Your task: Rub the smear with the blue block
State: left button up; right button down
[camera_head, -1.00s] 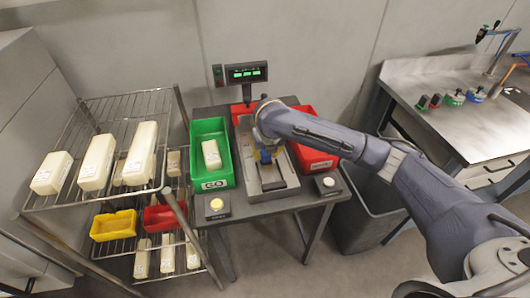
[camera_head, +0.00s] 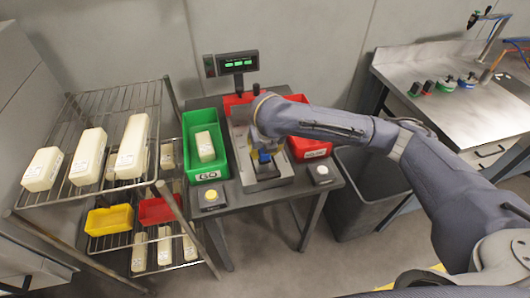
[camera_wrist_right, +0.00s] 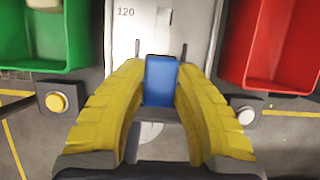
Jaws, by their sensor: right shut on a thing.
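The blue block (camera_wrist_right: 160,80) stands between the yellow fingers of my right gripper (camera_wrist_right: 160,85) in the wrist view, and the gripper is shut on it. In the head view the block (camera_head: 264,156) shows just below the gripper (camera_head: 262,148), over the steel scale plate (camera_head: 283,170) on the small table. I cannot tell whether the block touches the plate. A pale grey patch (camera_wrist_right: 150,130) shows on the surface near the block in the wrist view; it may be the smear. My left gripper is not in view.
A green bin (camera_head: 207,168) with a pale block stands left of the plate, a red bin (camera_head: 310,147) right of it. A yellow button (camera_head: 211,197) and a white button (camera_head: 322,171) flank the plate's front. A display (camera_head: 238,63) stands behind. A wire rack (camera_head: 85,195) is at left.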

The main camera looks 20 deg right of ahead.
jog(key=shift+r, duration=2.7)
